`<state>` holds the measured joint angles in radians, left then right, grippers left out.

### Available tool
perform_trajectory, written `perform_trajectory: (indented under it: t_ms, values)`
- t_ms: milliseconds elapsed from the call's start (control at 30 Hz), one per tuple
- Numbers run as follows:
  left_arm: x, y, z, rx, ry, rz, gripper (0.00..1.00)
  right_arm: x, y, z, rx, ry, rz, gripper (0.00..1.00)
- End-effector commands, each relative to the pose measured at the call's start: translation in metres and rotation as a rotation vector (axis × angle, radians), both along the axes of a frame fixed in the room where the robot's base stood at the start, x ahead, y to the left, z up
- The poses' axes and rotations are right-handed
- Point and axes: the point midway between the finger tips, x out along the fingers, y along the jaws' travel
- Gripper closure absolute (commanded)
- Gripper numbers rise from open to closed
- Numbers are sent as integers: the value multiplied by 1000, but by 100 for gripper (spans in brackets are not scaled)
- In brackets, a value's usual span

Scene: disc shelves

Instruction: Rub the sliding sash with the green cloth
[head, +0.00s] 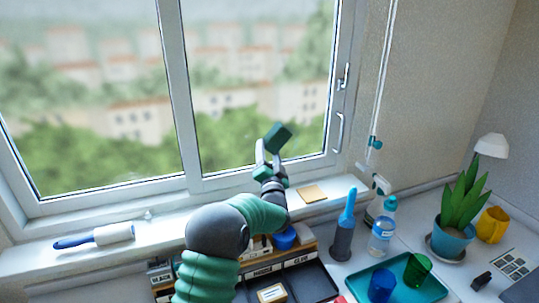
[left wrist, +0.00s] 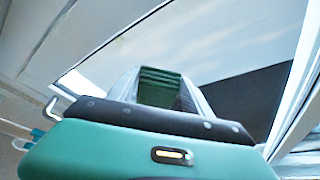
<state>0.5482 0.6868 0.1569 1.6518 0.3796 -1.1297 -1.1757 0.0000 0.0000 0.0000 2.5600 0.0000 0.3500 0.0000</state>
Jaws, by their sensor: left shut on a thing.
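The green cloth (head: 278,137) is a small folded dark green pad. My left gripper (head: 268,150) is shut on it and holds it up in front of the lower part of the right-hand window pane. In the left wrist view the cloth (left wrist: 160,86) shows between the two fingers (left wrist: 158,95). The sliding sash (head: 183,100) appears to be the right-hand one, white-framed, with a handle on its right side. I cannot tell whether the cloth touches the glass. My right gripper is not in view.
On the sill are a lint roller (head: 95,237) and a tan sponge (head: 312,194). Right of my arm stand a blue-topped brush (head: 345,222), a spray bottle (head: 383,232), a teal tray (head: 410,285) with cups, and a potted plant (head: 460,205). A dark organiser (head: 315,280) lies below.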

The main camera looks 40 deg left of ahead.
Motion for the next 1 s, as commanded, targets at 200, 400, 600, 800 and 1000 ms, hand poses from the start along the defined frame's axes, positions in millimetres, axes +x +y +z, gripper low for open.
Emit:
perform_trajectory:
  t_ms: [200, 400, 600, 800, 1000]
  values:
    - [2, 4, 0, 0, 0, 0, 74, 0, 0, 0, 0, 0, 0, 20]
    - [5, 4, 0, 0, 1, -1, 74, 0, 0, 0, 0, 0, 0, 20]
    - [23, -7, 1, 0, -1, -2, 74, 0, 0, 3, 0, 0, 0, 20]
    - [33, -13, 0, 1, 0, -1, 74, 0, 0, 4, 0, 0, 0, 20]
    - [47, -19, 1, 0, 0, -3, 74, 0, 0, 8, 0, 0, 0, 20]
